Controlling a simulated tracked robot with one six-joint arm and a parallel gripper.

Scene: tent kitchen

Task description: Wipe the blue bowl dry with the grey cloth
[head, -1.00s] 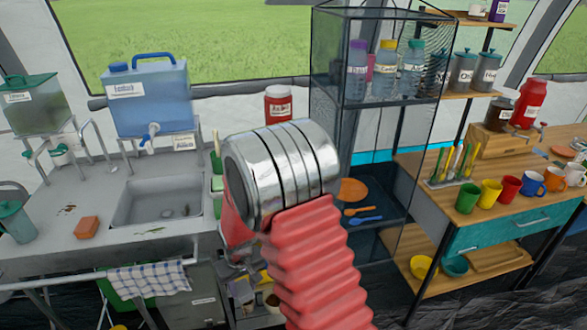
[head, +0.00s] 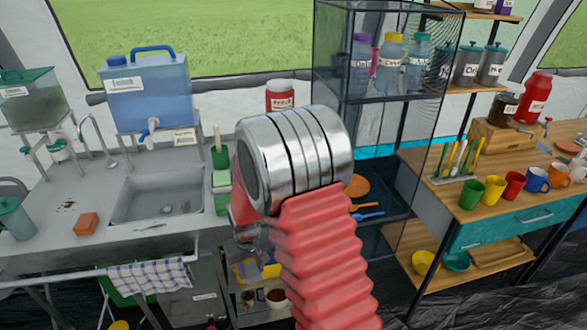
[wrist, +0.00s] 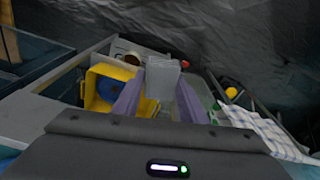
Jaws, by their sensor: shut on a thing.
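In the wrist view my gripper (wrist: 162,82) has two purple fingers shut on a flat, pale grey thing (wrist: 163,73), which looks like the grey cloth. It is held over a low cart. Just left of the fingers is a yellow tub (wrist: 94,99) with a dark blue round thing (wrist: 110,84) in it, perhaps the blue bowl; the left finger covers part of it. The tub also shows in part in the head view (head: 244,272), below my arm.
A checked towel (wrist: 262,128) hangs at the right in the wrist view. A sink counter (head: 60,240) with an orange sponge (head: 87,223) stands left. A glass-sided shelf (head: 385,100) stands close right of my arm, then a wooden shelf with mugs (head: 472,193).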

